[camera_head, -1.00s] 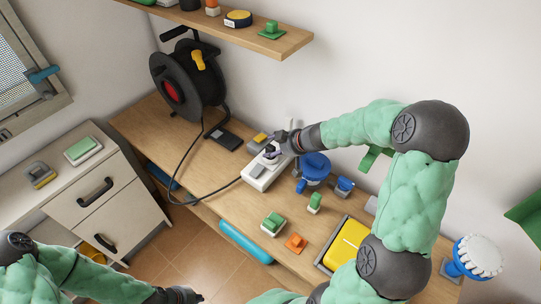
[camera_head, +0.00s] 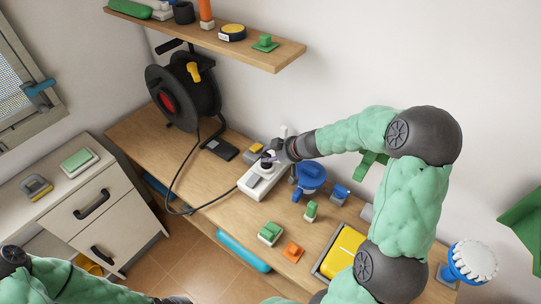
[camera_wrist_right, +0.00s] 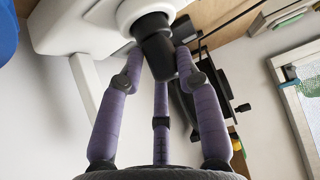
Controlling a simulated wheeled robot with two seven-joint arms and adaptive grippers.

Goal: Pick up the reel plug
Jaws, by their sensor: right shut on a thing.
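The reel plug (camera_wrist_right: 157,45) is a dark, short cylinder at the white socket box (camera_head: 256,186) on the bench. In the right wrist view it meets a round white collar of the box (camera_wrist_right: 75,25). My right gripper (camera_head: 271,160) is over the far end of the box. Its purple fingers (camera_wrist_right: 160,66) close around the plug from several sides. The black cable reel (camera_head: 182,90) stands at the bench's back left, and its cable runs to the box. My left gripper (camera_head: 176,299) barely shows at the bottom edge, its fingers unclear.
A blue round-topped thing (camera_head: 311,176) stands close right of my right gripper. Green-and-white (camera_head: 271,232), orange (camera_head: 293,251) and yellow (camera_head: 343,250) things lie nearer the front. A wall shelf (camera_head: 225,43) hangs above. The bench's front-left stretch is mostly clear.

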